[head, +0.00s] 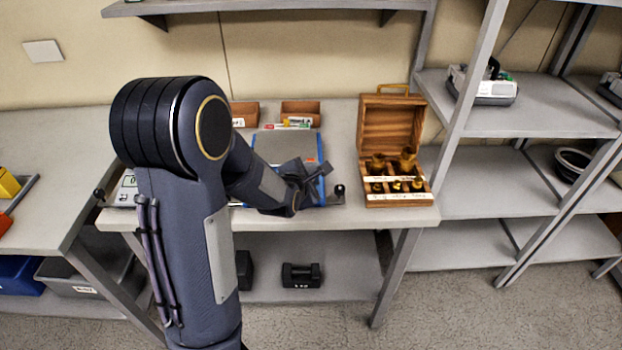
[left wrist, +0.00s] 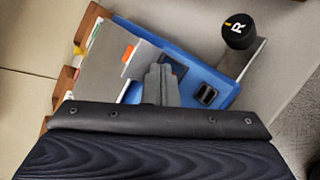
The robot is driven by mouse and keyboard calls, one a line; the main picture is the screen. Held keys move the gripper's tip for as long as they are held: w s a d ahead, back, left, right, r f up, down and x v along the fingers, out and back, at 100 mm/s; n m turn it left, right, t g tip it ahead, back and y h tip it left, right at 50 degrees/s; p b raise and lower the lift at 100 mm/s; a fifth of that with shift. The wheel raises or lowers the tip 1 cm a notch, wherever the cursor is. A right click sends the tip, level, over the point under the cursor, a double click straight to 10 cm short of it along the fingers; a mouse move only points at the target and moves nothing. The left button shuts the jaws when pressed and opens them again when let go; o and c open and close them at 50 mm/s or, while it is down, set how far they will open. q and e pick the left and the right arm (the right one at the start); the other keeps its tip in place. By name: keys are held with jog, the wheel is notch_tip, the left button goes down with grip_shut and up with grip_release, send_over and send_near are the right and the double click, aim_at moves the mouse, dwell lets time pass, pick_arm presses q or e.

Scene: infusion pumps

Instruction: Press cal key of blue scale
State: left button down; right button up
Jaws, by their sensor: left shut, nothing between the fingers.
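The blue scale (head: 322,185) stands on the bench with a grey weighing plate (head: 285,150); my left arm hides much of its front. My left gripper (head: 312,178) is over the scale's front right part. The shut, empty fingers (left wrist: 160,70) lie over the panel beside the display. I cannot tell whether they touch it. The cal key's label is not readable. My right gripper is not in view.
A black knob marked R (left wrist: 238,30) stands right beside the scale. An open wooden weight box (head: 398,200) with brass weights is to the right. Small wooden bins (head: 300,108) stand behind. Another scale (head: 128,187) is partly hidden at left.

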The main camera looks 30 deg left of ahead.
pick_arm(q)
jog(key=shift+s+r+p, duration=0.2)
jog(key=shift+r+p, duration=0.15)
jog(key=shift+r, duration=0.35)
jog(key=shift+r, duration=0.1)
jog(key=r+p, duration=0.2)
jog(key=r, duration=0.1)
jog(key=s+r+p, duration=0.1)
jog(key=shift+d+r+p, duration=0.35)
jog(key=shift+d+p, duration=0.05)
dwell(0.5)
